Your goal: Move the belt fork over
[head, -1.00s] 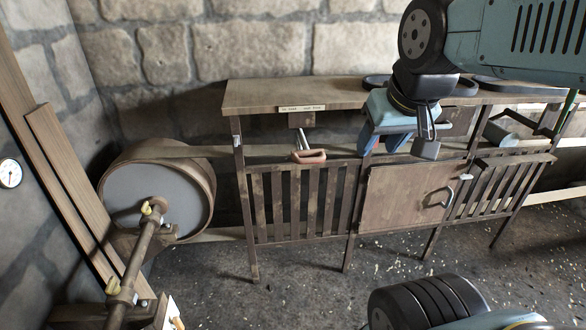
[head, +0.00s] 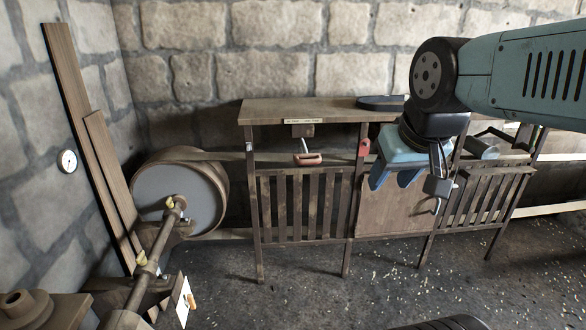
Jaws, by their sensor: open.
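The belt fork's handle appears to be the reddish loop-shaped grip (head: 308,159) on a short metal lever. It hangs from a wooden block under the small label plate (head: 303,121) on the front of the wooden frame. The fork's prongs cannot be made out. The belt (head: 235,156) runs from the large drum (head: 180,195) at left to behind the frame. My gripper (head: 393,181) is open, with its two blue fingers pointing down. It is to the right of the handle and lower in the picture, apart from it, with nothing visible between the fingers.
A small red part (head: 364,147) sits on the post between the handle and my gripper. A slatted guard (head: 305,205) and a wooden door (head: 393,208) stand below. A shaft (head: 155,250) crosses the lower left. The floor (head: 310,295) in front is mostly clear.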

